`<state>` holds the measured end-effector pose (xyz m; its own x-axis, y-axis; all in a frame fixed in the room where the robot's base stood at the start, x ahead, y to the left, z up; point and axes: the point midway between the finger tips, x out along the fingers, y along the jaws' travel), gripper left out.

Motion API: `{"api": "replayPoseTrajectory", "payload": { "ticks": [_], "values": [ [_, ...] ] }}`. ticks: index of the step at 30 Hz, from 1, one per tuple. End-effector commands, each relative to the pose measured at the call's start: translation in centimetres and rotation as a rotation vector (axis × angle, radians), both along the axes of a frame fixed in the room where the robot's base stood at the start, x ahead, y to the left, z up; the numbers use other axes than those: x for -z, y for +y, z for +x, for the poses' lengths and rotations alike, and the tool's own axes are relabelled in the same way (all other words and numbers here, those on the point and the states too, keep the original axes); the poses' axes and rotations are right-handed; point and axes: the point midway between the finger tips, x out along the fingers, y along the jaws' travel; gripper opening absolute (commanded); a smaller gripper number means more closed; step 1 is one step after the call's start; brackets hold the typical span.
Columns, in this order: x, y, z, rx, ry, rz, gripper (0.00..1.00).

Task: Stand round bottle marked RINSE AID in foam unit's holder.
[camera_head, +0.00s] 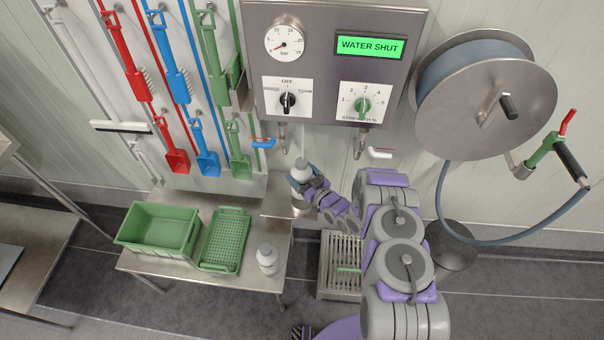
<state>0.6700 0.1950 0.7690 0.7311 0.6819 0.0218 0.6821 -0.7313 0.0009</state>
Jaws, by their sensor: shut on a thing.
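My gripper (303,183) is shut on a pale round bottle (301,167) and holds it upright below the foam unit (335,60). Any label on this bottle is not readable. A steel round part (300,204), which looks like the holder, shows just under the gripper on a small steel ledge (275,207). The gripper hides most of it, and I cannot tell whether the bottle is inside it or above it. A second pale bottle (266,258) stands on the steel bench, its label too small to read.
The bench (205,284) also carries a green crate (160,229) and a green perforated tray (225,240). Red, blue and green tools (172,150) hang on the left wall. A hose reel (485,95) is at right. Taps with blue (263,143) and white (379,153) handles hang below the unit.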

Motion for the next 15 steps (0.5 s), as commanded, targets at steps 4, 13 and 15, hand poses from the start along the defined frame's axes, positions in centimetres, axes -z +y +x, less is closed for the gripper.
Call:
{"api": "replayPoseTrajectory", "payload": {
  "ticks": [4, 13, 15],
  "values": [
    [1.2, -0.1, 0.1, 0.000, -0.002, 0.002, 0.05],
    [3.9, -0.1, 0.2, 0.000, -0.005, 0.003, 0.05],
    [4.3, -0.1, 0.2, 0.000, -0.006, 0.003, 0.05]
  ]
}}
